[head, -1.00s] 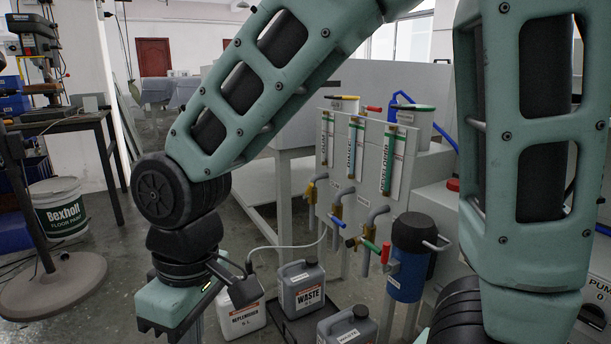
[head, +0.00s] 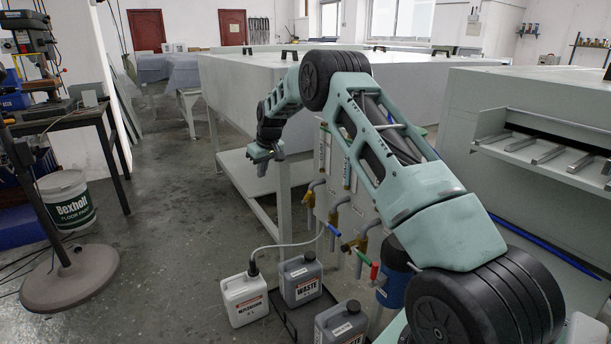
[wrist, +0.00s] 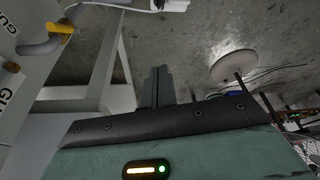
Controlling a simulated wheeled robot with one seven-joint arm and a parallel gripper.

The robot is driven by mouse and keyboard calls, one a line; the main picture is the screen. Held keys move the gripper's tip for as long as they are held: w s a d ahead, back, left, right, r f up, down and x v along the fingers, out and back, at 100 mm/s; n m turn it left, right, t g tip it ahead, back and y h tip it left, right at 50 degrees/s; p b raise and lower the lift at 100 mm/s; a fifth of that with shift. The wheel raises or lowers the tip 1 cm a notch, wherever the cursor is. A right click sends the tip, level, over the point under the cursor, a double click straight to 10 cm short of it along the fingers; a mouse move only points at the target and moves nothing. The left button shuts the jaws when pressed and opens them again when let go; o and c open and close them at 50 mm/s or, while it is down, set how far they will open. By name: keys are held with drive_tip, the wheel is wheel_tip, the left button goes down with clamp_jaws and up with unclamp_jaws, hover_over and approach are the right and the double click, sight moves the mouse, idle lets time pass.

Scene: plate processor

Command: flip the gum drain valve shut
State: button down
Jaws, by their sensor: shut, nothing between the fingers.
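The gum drain valve (head: 316,183) is the leftmost tap on the grey panel in the head view. It has a short yellow handle on a grey outlet pipe. In the wrist view, a yellow handle (wrist: 62,28) on a bent grey pipe shows at the upper left, beside partly cut-off GUM lettering. My gripper (head: 262,168) is left of the valve and apart from it, near the white table frame. In the wrist view its fingers (wrist: 157,88) are together and empty. My forearm hides part of the panel in the head view.
A blue-handled tap (head: 334,229) and a red-handled tap (head: 374,270) are right of the gum valve. Below stand a white replenisher bottle (head: 244,299) and a grey waste bottle (head: 301,279).

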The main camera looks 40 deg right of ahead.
drive_tip(key=d+f+m+h+p, duration=0.1)
drive_tip(key=d+p, duration=0.2)
drive_tip(key=d, duration=1.4)
drive_tip(key=shift+s+d+f+h, duration=0.15)
drive_tip(key=shift+s+h, duration=0.15)
drive_tip(key=shift+s, duration=0.1)
drive_tip(key=shift+f, duration=0.1)
